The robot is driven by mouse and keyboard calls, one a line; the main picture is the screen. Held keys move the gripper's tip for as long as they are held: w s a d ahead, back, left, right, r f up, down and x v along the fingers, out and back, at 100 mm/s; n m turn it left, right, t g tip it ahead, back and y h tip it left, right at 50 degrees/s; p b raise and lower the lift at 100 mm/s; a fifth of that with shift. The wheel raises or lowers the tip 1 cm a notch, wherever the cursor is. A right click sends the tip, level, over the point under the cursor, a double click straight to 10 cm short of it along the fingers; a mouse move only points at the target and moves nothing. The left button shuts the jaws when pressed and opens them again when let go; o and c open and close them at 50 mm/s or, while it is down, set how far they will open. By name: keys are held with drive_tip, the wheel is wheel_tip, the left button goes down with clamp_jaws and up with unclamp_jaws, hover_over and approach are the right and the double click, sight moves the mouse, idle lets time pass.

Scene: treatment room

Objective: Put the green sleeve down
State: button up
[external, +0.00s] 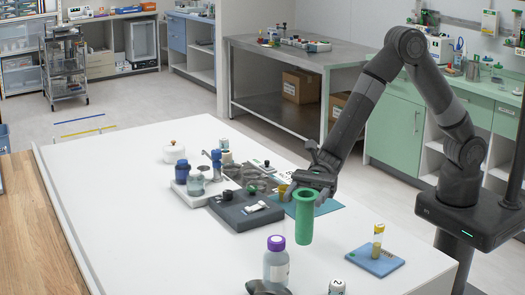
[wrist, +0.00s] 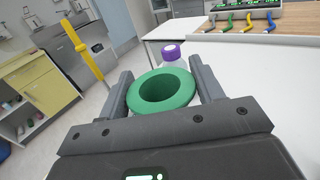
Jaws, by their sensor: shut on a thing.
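The green sleeve (external: 304,222) is an upright tube with a wide flange at its top and hangs below my gripper (external: 311,186) over the white table (external: 140,240). My gripper is shut on it. In the wrist view, the sleeve (wrist: 139,101) shows as a green ring with a dark opening, between the two fingers of my gripper (wrist: 163,88). I cannot tell whether its lower end touches the table.
A purple-capped bottle (external: 276,268) stands in front of the sleeve, left of it. A blue pad (external: 368,264) with a yellow vial (external: 378,238) lies to the right. Behind left, a dark grey block (external: 232,214) and several small containers crowd the table. Its left front is clear.

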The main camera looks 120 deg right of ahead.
sight(306, 219)
drive_tip(key=shift+w+a+f, duration=0.45)
drive_tip(key=shift+a+f, duration=0.05)
drive_tip(key=shift+a, duration=0.25)
drive_tip(key=shift+f, duration=2)
drive_tip(key=shift+f, duration=0.2)
drive_tip(key=o, duration=1.2)
